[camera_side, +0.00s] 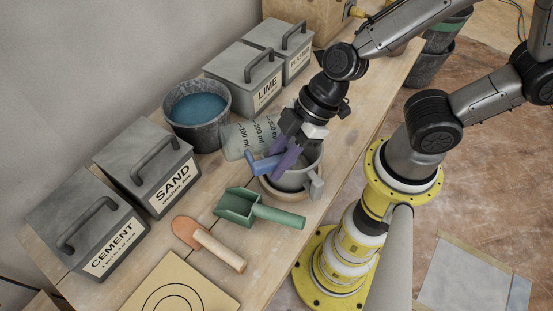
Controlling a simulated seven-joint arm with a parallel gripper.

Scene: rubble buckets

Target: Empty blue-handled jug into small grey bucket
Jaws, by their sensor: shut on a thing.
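The clear measuring jug (236,143) with black ml markings is tipped onto its side in the air, its base to the left and its mouth end to the right, behind my gripper. Its blue handle (262,164) points toward the front. My gripper (284,160), with purple fingers, is shut on the blue handle. The small grey bucket (297,180) stands upright on a round wooden base, just below and to the right of the jug. My gripper covers part of its rim. I cannot see what is in the jug or bucket.
A dark bucket of blue liquid (197,106) stands behind the jug. Lidded SAND (150,165), CEMENT (88,228) and LIME (245,78) boxes line the wall. A green scoop (238,206) and a trowel (210,243) lie in front on the bench.

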